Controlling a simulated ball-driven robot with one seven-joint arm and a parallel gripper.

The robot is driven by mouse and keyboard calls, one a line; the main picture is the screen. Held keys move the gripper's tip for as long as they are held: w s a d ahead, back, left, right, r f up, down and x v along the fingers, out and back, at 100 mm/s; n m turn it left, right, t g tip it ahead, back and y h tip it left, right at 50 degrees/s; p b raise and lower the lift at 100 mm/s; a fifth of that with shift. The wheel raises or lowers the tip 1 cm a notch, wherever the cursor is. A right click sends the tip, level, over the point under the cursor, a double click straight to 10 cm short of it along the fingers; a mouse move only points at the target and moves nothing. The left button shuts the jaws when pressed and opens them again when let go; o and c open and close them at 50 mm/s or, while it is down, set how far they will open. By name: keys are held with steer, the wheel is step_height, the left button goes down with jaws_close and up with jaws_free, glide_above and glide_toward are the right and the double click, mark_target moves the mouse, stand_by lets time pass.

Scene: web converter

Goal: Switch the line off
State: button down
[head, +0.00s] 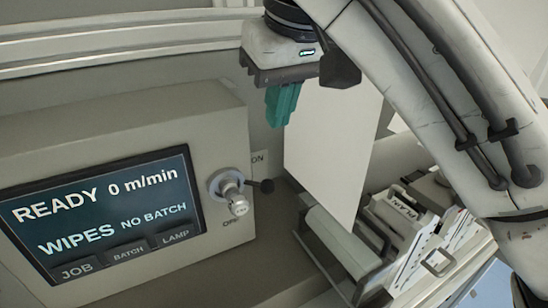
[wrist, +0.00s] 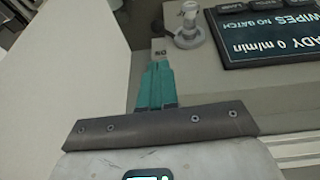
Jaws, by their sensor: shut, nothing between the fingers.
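A small black ball (head: 266,186) shows just right of the switch. The switch also shows at the top of the wrist view (wrist: 188,28). My gripper (head: 278,118) has teal fingers, shut and empty, above and right of the switch and apart from it. The fingers also show in the wrist view (wrist: 156,75).
The box's screen (head: 105,215) reads READY, 0 m/min, WIPES, NO BATCH, with JOB, BATCH and LAMP buttons. A pale upright sheet (head: 333,140) stands close to the right of my fingers. A roller (head: 342,243) and white packs (head: 405,218) lie at lower right.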

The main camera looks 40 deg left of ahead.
mark_target(267, 182)
steer(key=p+x, duration=0.1)
steer(key=x, duration=0.3)
steer(key=p+x, duration=0.1)
steer(key=x, duration=0.8)
steer(key=shift+d+f+p, duration=0.25)
steer(key=shift+f+p, duration=0.15)
steer(key=shift+f, duration=0.1)
